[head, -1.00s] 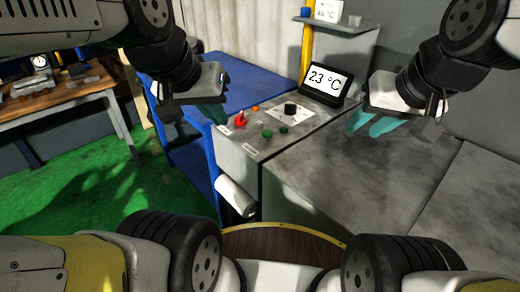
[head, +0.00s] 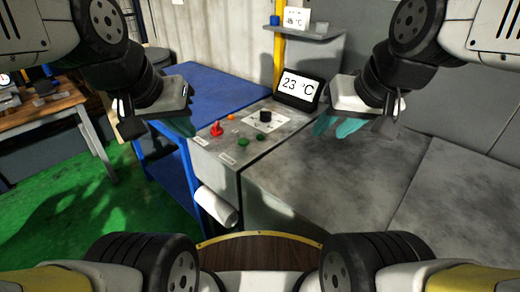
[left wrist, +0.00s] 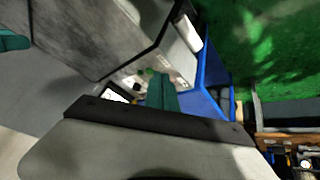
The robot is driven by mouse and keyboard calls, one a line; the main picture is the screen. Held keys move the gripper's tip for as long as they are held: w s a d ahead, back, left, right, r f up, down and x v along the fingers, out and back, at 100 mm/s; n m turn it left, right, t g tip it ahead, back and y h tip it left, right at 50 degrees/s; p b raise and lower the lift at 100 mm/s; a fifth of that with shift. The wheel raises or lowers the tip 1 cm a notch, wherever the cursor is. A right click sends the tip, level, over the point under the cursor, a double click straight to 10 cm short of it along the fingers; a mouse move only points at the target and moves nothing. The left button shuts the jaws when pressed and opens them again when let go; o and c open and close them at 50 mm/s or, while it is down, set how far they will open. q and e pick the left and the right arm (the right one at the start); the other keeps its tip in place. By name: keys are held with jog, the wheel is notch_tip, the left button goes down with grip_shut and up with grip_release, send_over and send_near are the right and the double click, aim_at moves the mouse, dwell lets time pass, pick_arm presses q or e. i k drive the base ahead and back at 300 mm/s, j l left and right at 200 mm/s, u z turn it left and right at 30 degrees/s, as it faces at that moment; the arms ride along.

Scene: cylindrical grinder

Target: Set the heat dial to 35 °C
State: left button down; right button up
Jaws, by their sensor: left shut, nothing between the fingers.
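The heat dial (head: 265,116) is a black knob on a white plate on the grey control panel. The display (head: 298,88) behind it reads 23 °C. My left gripper (head: 181,125) is left of the panel, shut and empty, apart from the dial. Its teal fingers also show in the left wrist view (left wrist: 161,93), with the panel beyond. My right gripper (head: 335,127) is right of the panel, over the grey machine top. Its two teal fingers are apart with nothing between them. The dial's marks are too small to read.
A red control (head: 216,129), an orange button (head: 231,117) and green buttons (head: 243,142) sit near the dial. A small sign (head: 296,18), too small to read surely, stands on the shelf (head: 305,34). A blue table (head: 205,88) is behind left.

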aim_at(265, 116)
jog(key=i+j+z, duration=0.45)
jog(key=j, duration=0.3)
jog(key=j+z, duration=0.25)
jog(key=i+j, duration=0.05)
jog(key=j, duration=0.05)
